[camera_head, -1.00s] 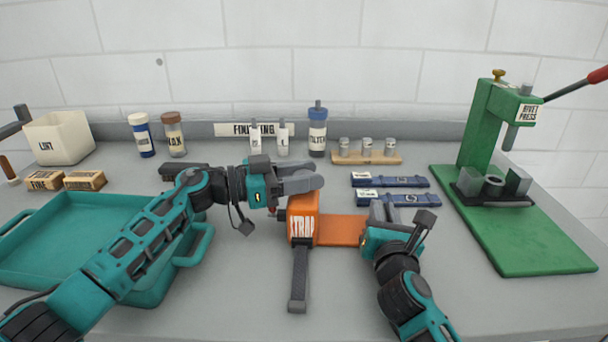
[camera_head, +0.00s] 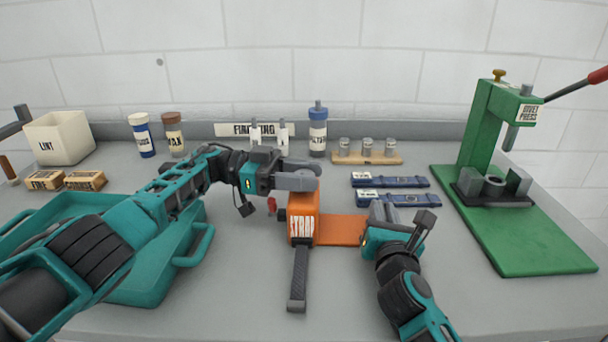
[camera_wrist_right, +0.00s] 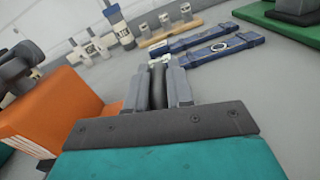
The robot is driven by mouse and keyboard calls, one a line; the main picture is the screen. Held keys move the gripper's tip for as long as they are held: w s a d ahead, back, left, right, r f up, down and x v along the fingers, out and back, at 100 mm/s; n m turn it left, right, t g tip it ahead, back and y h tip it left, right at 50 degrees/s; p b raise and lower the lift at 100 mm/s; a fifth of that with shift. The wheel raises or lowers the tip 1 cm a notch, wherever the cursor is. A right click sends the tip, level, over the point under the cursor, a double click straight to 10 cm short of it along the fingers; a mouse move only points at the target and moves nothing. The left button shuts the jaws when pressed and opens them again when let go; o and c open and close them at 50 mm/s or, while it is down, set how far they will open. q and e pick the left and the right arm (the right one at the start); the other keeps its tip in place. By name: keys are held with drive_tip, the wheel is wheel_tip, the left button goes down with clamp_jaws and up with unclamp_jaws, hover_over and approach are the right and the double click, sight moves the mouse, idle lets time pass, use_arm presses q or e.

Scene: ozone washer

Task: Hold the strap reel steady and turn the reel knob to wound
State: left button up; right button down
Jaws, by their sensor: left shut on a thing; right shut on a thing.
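The orange strap reel (camera_head: 302,228) stands upright on the bench, with a dark strap (camera_head: 299,280) running from it toward the front edge and an orange base plate (camera_head: 340,229) reaching right. My left gripper (camera_head: 300,181) is shut at the reel's top, on the reel knob, which its fingers hide. My right gripper (camera_head: 382,212) is shut on a dark upright grip (camera_wrist_right: 157,86) at the plate's right end; the right wrist view shows it between the fingers. The reel's orange side also shows there (camera_wrist_right: 50,115). I cannot read the knob's setting.
A teal tray (camera_head: 190,262) lies left, under my left arm. Blue strap pieces (camera_head: 398,199) and a wooden rack of small jars (camera_head: 366,158) lie behind the reel. A green rivet press (camera_head: 480,130) stands right. The bench in front of the reel is mostly clear.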

use_arm(q)
drive_tip(key=shift+s+d+r+g, duration=0.1)
drive_tip(key=shift+r+g, duration=0.05)
drive_tip(key=shift+g, duration=0.15)
idle(0.4)
drive_tip(key=o, duration=1)
wheel_tip(320, 180, up, 10)
drive_tip(key=shift+f, duration=0.1)
drive_tip(key=shift+o, duration=0.4)
